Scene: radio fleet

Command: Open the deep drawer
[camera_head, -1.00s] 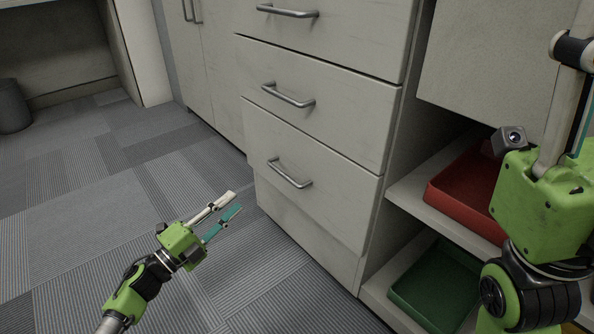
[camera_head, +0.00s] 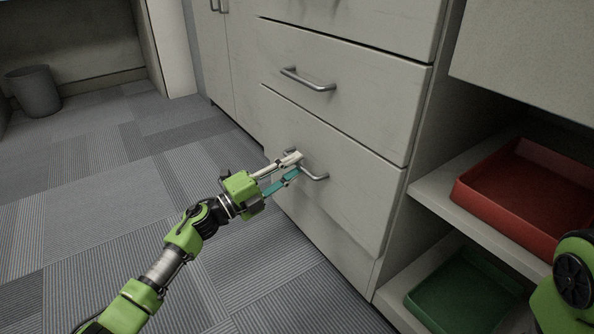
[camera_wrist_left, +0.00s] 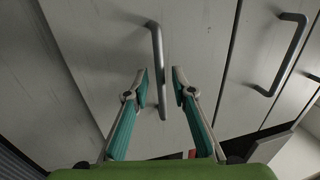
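The deep drawer (camera_head: 335,200) is the tall lowest front of the pale drawer stack, and it looks closed. Its metal bar handle (camera_head: 316,176) is partly hidden by my left gripper (camera_head: 295,165) in the head view. The left fingers are at the handle's left part. In the left wrist view, the handle (camera_wrist_left: 157,50) runs between the two open fingertips of the left gripper (camera_wrist_left: 161,78). Gaps show on both sides of the bar, so the fingers do not look closed on it. My right gripper is out of view; only a green part of that arm shows.
Another drawer front with a handle (camera_head: 308,80) is just above. At right, open shelves hold a red tray (camera_head: 520,205) and a green tray (camera_head: 465,295). A dark bin (camera_head: 36,92) stands at far left. The carpet in front of the drawers is clear.

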